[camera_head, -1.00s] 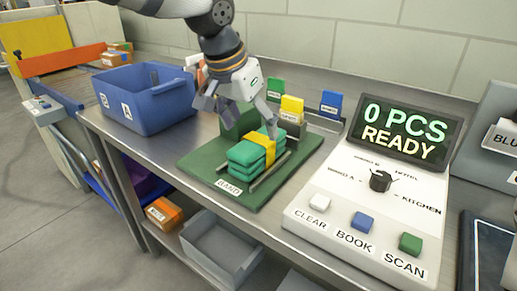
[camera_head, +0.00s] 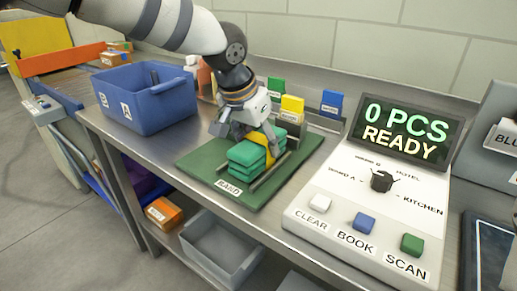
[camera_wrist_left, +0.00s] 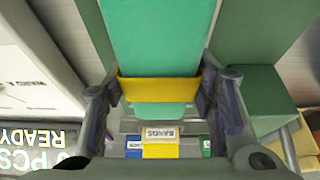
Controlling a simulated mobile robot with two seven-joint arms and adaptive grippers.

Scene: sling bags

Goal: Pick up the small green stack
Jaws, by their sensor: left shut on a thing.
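The small green stack (camera_head: 248,155) lies on a green mat (camera_head: 232,191) marked BAND, with a yellow band (camera_head: 268,143) around it. My left gripper (camera_head: 252,135) is down over the band end of the stack and shut on it, still at mat level. In the left wrist view the green stack (camera_wrist_left: 158,45) runs away between the fingers of my left gripper (camera_wrist_left: 160,100), with the yellow band (camera_wrist_left: 158,89) between the two fingertips. The stack's far underside is hidden. My right gripper is not in view.
A blue bin (camera_head: 148,98) stands at the left of the steel table. A console (camera_head: 365,190) with a screen reading "0 PCS READY" stands at the right. Green, yellow and blue cards (camera_head: 292,107) stand behind the mat. A grey bin (camera_head: 222,245) is on the shelf below.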

